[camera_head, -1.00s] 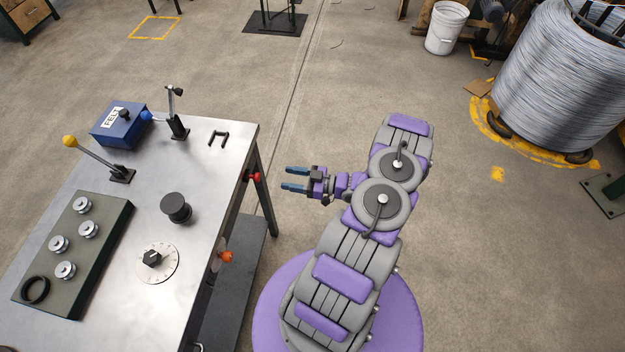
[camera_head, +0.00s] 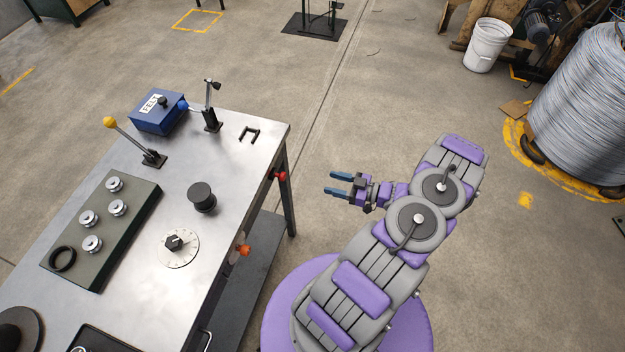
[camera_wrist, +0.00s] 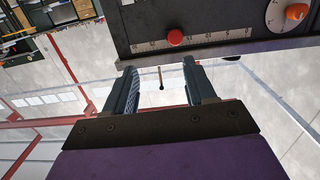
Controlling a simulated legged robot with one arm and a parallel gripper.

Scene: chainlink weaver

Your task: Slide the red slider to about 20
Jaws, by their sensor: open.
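The red slider's round red knob (camera_wrist: 175,37) sits on a dark panel with a marked scale in the wrist view. My gripper (camera_head: 336,183) is open and empty, to the right of the knob with a clear gap. In the wrist view the parted fingers of my gripper (camera_wrist: 160,68) point towards the panel, with the knob ahead of the space between them.
An orange knob (camera_head: 244,250) on a dial is on the same table side. The metal table (camera_head: 232,165) carries a blue box (camera_head: 158,112), a yellow-tipped lever (camera_head: 133,140), a dial (camera_head: 177,247) and a black knob (camera_head: 202,196). The floor right of the table is clear around my gripper.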

